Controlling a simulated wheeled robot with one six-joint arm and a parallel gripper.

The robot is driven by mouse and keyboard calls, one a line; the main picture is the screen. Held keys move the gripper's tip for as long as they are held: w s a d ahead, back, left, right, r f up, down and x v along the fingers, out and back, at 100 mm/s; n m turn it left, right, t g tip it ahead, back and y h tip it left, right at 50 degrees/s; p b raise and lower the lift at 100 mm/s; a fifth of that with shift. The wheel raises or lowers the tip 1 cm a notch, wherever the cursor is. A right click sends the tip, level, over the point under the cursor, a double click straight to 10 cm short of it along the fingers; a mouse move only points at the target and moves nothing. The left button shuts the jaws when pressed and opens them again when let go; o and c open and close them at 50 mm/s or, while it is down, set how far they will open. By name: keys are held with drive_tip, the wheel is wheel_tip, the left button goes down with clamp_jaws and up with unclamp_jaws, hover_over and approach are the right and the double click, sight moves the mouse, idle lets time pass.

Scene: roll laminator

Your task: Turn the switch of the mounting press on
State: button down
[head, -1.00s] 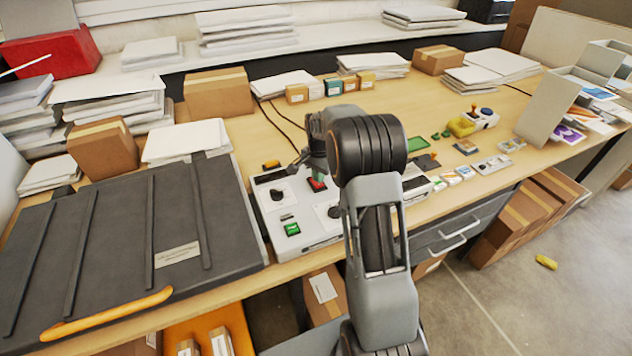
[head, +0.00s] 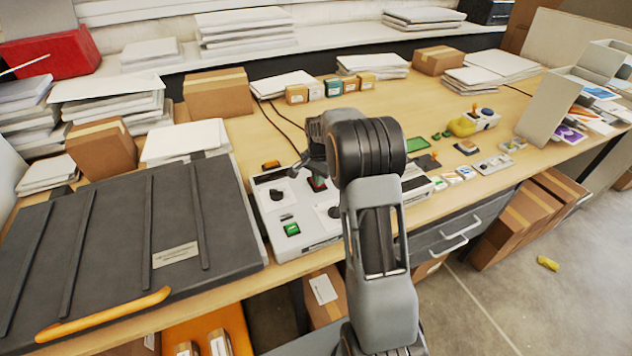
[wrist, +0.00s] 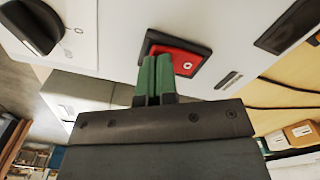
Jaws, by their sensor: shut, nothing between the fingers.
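The mounting press is the large dark flat-lidded unit (head: 120,240) with an orange handle on the left of the bench. A white control panel (head: 268,222) stands at its right side, with black knobs, a green lit rocker switch (head: 292,229) near the front and a red rocker switch (head: 317,185) further back. My gripper (wrist: 157,62) is shut and empty, its green fingertips at the red rocker (wrist: 178,62) in its black frame. The tips overlap the rocker's lower left edge in the wrist view; I cannot tell whether they touch. My wrist partly hides the red switch in the head view.
A black knob (wrist: 32,26) is on the panel in the wrist view. Cardboard boxes (head: 218,93) and paper stacks stand behind the panel. Small tools and switch units lie to the right of my arm. Dark cables run across the wooden bench top behind the panel.

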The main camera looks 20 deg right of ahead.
drive_tip(key=shift+f, duration=0.35)
drive_tip(key=shift+r, duration=0.1)
drive_tip(key=shift+r+p, duration=2.2)
drive_tip(key=shift+r, duration=1.25)
